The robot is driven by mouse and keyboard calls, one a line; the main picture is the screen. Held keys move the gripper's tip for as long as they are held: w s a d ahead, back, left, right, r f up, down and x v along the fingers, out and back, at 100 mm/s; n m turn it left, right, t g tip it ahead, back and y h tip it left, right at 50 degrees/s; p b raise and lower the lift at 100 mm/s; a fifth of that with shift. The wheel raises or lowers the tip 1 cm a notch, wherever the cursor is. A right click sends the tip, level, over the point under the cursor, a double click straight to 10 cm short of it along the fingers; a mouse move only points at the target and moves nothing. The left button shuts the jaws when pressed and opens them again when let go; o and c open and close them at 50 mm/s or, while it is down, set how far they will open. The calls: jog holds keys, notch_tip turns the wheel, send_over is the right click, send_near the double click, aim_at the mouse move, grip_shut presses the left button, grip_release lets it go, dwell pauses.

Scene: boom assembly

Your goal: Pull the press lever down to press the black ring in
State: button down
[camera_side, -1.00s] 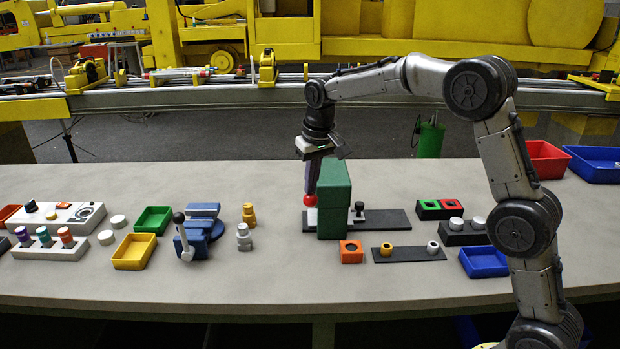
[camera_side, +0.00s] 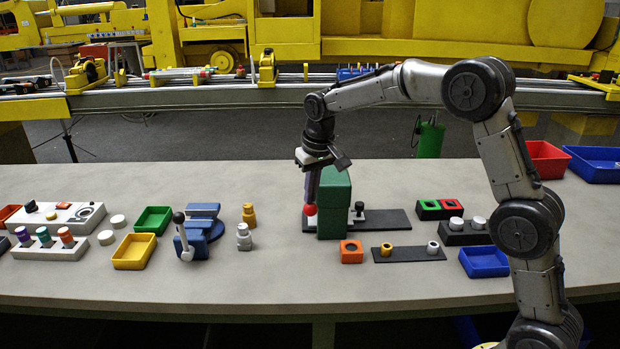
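The green press (camera_side: 335,206) stands upright on a dark base plate (camera_side: 385,220) in the middle of the table. A red ball knob, the end of the press lever (camera_side: 310,209), shows at the press's left side, low down. My gripper (camera_side: 310,188) points down just left of the press, with its fingers right above the red knob. The fingers overlap in this view, so I cannot tell whether they are open or shut, or whether they touch the knob. The black ring is not visible; the press body may hide it.
An orange block with a hole (camera_side: 351,252) and a dark strip with two small rings (camera_side: 408,254) lie in front of the press. A black clamp-like piece (camera_side: 359,211) stands on the plate to its right. A blue tray (camera_side: 484,262) is further right.

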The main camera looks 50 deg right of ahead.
jog(key=shift+s+f, duration=0.1)
jog(key=shift+f, duration=0.95)
jog(key=shift+s+x, duration=0.2)
jog(key=shift+x, duration=0.8)
jog(key=shift+w+f, duration=0.1)
jog(key=shift+f, duration=0.1)
jog(key=shift+w+v, duration=0.25)
jog(key=shift+v, duration=0.95)
jog(key=shift+w+v, duration=0.25)
jog(key=shift+v, duration=0.9)
jog(key=shift+w+d+r, duration=0.15)
jog(key=shift+r, duration=0.55)
jog(key=shift+w+d+r, duration=0.15)
jog(key=shift+d+r, duration=0.05)
jog(key=shift+r, duration=0.5)
jog(key=shift+w+d+r, duration=0.15)
jog(key=shift+r, duration=0.55)
jog(key=shift+w+d+r, duration=0.6)
jog(key=shift+d+r, duration=0.05)
jog(key=shift+r, duration=0.55)
jog(key=w+v, duration=0.1)
jog(key=v, duration=0.4)
send_over(311, 206)
jog(key=w+d, duration=0.3)
jog(key=shift+s+a, duration=0.1)
